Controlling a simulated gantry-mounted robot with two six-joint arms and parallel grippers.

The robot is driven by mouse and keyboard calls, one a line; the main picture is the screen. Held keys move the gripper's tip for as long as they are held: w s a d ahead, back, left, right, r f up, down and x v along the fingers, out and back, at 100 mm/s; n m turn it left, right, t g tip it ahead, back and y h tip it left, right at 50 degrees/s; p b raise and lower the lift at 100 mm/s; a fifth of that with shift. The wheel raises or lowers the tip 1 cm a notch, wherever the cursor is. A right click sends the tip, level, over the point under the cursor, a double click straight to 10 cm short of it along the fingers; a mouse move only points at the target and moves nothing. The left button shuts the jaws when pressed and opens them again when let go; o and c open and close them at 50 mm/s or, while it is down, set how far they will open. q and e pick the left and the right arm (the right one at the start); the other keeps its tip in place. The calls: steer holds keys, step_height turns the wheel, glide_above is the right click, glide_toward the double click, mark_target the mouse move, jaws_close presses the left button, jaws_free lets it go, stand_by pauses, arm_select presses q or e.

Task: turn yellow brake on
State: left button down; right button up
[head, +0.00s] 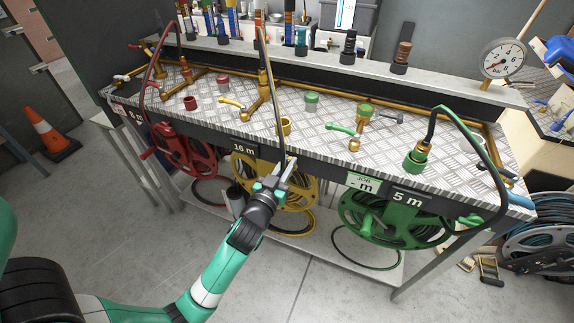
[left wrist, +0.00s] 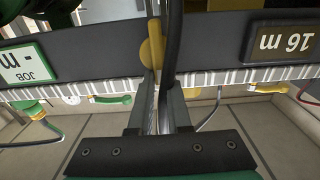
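The yellow reel (head: 303,190) hangs under the bench's front rail, behind my left gripper (head: 284,168). In the left wrist view, which is upside down, a yellow lever-like part (left wrist: 152,48), which looks like the brake, stands against the dark rail. My left gripper (left wrist: 160,100) is open, its two fingers apart, with the yellow part just beyond or at the fingertips; I cannot tell whether they touch. The dark hose (left wrist: 174,45) runs beside the yellow part and close to the fingers. In the head view my gripper hides this yellow part. My right gripper is not in view.
The red reel (head: 187,152) hangs at left and the green reel (head: 392,217) at right. A "16 m" display (head: 244,147) and a green "JOB" display (head: 364,184) sit on the rail. The bench top (head: 325,135) holds valves and caps. Floor in front is clear.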

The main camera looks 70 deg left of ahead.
arm_select(q)
steer(key=shift+f, duration=0.6)
steer(key=shift+m, duration=0.3)
steer(key=m+p, duration=0.1)
steer(key=m, duration=0.3)
steer(key=w+d+m+p, duration=0.1)
steer(key=m+p, duration=0.1)
steer(key=m, duration=0.2)
steer(key=f+m+p, duration=0.1)
steer(key=m, duration=0.3)
steer(key=shift+w+d+f+p, duration=0.1)
steer(key=shift+w+d+p, duration=0.1)
steer(key=shift+d+p, duration=0.15)
steer(key=m, duration=0.2)
steer(key=f+m+p, duration=0.1)
steer(key=m, duration=0.2)
steer(key=shift+w, duration=0.1)
steer(key=shift+r+m, duration=0.1)
steer(key=shift+m, duration=0.2)
